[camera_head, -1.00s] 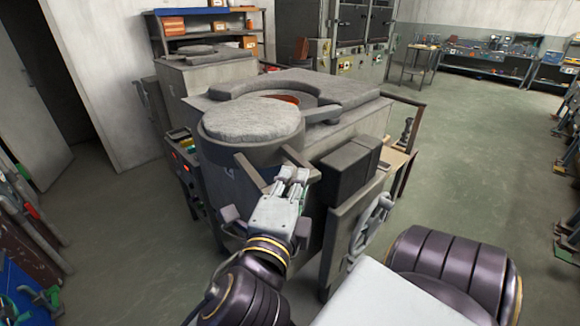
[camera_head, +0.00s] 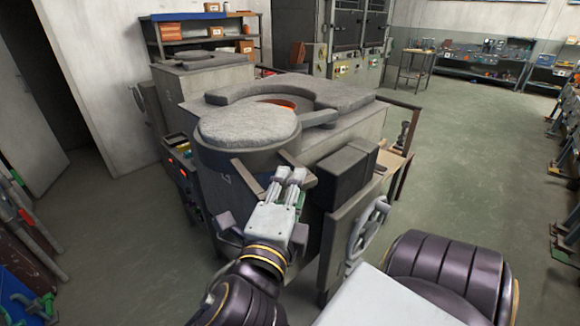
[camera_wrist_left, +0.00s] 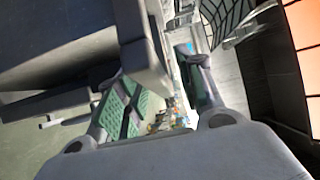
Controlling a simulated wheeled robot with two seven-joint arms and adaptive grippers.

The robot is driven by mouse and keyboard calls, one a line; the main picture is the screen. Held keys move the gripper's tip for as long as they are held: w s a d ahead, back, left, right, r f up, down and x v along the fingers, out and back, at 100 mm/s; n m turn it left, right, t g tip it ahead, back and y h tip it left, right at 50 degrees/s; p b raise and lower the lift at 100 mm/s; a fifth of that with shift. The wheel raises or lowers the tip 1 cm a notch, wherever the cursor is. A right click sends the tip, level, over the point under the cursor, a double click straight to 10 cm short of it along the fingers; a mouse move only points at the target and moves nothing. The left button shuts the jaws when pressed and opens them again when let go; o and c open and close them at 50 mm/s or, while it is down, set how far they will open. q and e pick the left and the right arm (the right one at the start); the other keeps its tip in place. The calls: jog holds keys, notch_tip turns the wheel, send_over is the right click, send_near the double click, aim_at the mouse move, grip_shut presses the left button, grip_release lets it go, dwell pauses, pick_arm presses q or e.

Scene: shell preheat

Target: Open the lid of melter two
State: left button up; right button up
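The nearer melter (camera_head: 352,130) stands in front of me. Its round grey lid (camera_head: 247,124) sits off to the near left side, and part of the orange opening (camera_head: 287,103) shows behind it. Dark handle bars (camera_head: 248,178) stick out from the lid's near side. My left gripper (camera_head: 286,178) is at these bars, pointing away from me. In the left wrist view its fingers (camera_wrist_left: 165,95) are spread, with a grey bar (camera_wrist_left: 143,45) reaching between them; a gap shows beside the right finger. Firm contact cannot be told. My right gripper is out of view.
A second melter (camera_head: 207,78) stands behind at the left. A dark box (camera_head: 345,172) and a handwheel (camera_head: 368,228) are on the nearer melter's front, close to my left gripper. Shelves (camera_head: 203,30) stand at the back. The floor at right (camera_head: 470,160) is clear.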

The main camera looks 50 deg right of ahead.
pick_arm(q)
jog(key=v, duration=0.7)
dwell(0.3)
jog(key=shift+s+a, duration=0.1)
dwell(0.5)
